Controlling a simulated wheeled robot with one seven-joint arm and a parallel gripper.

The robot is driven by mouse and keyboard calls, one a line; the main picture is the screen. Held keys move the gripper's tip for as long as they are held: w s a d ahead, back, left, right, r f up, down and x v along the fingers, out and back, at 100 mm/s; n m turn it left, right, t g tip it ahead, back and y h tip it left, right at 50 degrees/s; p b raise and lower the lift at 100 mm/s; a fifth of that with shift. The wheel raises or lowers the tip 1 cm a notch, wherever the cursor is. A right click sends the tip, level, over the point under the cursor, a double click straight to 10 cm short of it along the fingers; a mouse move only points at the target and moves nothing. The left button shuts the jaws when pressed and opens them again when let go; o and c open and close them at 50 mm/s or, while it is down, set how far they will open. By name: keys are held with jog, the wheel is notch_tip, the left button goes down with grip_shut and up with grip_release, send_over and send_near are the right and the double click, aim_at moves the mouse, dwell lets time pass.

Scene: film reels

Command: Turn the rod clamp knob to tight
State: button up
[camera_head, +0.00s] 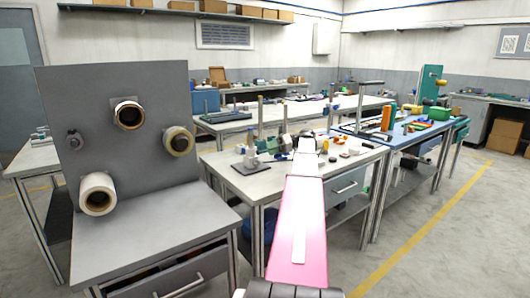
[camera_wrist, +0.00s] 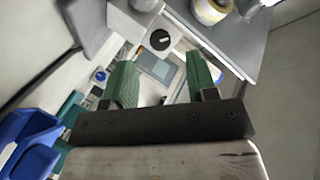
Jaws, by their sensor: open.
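In the wrist view, my gripper (camera_wrist: 162,72) has two green fingers spread apart with nothing held between them. A round black knob with a white mark (camera_wrist: 160,40) sits on a pale box face beyond the fingertips, apart from them. I cannot tell whether it is the rod clamp knob. In the head view, a small stand with an upright rod and dark base (camera_head: 252,166) is on the middle bench, left of my pink arm. Its clamp and knob are too small to make out. My fingers cannot be made out in the head view.
The middle bench (camera_head: 340,163) holds several small items. A grey panel (camera_head: 85,105) with film reels stands at left. A blue-topped bench (camera_head: 410,141) is at right. In the wrist view, a blue bin (camera_wrist: 30,135) lies at lower left. Open floor lies at right.

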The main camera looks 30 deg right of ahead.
jog(key=v, duration=0.6)
jog(key=shift+d, duration=0.25)
jog(key=n+t+h, duration=0.3)
jog(key=n, duration=0.3)
send_near(258, 152)
jog(key=x, duration=0.5)
jog(key=d+x, duration=0.1)
jog(key=x, duration=0.2)
jog(key=shift+w+f, duration=0.2)
jog(key=shift+w, duration=0.15)
jog(key=c, duration=0.9)
